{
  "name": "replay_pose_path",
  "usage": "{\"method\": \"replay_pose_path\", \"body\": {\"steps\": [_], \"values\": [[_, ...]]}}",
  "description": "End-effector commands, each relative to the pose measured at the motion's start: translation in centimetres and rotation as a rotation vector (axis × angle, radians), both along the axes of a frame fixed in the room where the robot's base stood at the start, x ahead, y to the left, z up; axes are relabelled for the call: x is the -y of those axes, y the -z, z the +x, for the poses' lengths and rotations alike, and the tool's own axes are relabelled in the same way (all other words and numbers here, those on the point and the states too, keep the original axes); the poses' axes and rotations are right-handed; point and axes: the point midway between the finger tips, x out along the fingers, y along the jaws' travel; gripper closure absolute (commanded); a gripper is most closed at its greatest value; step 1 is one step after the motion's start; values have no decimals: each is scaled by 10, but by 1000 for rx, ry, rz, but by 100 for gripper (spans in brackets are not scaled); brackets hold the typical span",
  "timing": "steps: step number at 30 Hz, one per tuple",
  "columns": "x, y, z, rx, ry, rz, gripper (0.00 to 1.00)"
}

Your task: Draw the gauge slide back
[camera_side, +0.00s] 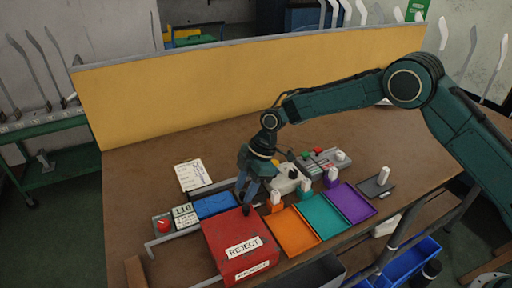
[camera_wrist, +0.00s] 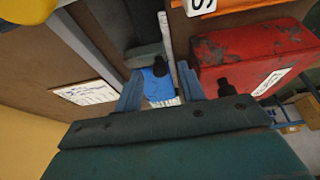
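The gauge is the low fixture at the left front of the table, with a blue plate (camera_side: 215,205), a display box (camera_side: 185,215) and a grey rail (camera_side: 214,186) behind. My gripper (camera_side: 245,195) points down at its right end, beside the red reject box. In the wrist view my gripper (camera_wrist: 160,88) has its two blue fingers apart. The blue plate (camera_wrist: 155,80) shows between and beyond them, with a dark grey block (camera_wrist: 146,54) past it. I cannot tell which part is the slide, or whether a finger touches it. I see nothing clearly held.
The red reject box (camera_side: 236,240) stands close in front of my gripper; it also shows in the wrist view (camera_wrist: 245,52). Orange (camera_side: 292,232), teal (camera_side: 320,216) and purple (camera_side: 351,203) trays lie to the right. A paper (camera_side: 191,175) lies behind the gauge. A yellow panel (camera_side: 250,85) closes the back.

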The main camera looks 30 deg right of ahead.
Motion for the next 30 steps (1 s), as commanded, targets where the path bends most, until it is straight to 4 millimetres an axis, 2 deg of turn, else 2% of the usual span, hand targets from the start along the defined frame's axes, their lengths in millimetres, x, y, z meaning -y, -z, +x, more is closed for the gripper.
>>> {"method": "replay_pose_path", "body": {"steps": [9, 11, 15, 16, 23, 30], "values": [[-1, 2, 0, 0, 0, 0, 60], [-1, 2, 0, 0, 0, 0, 70], [-1, 2, 0, 0, 0, 0, 98], [-1, 2, 0, 0, 0, 0, 100], [3, 2, 0, 0, 2, 0, 100], [37, 2, 1, 0, 3, 0, 100]]}}
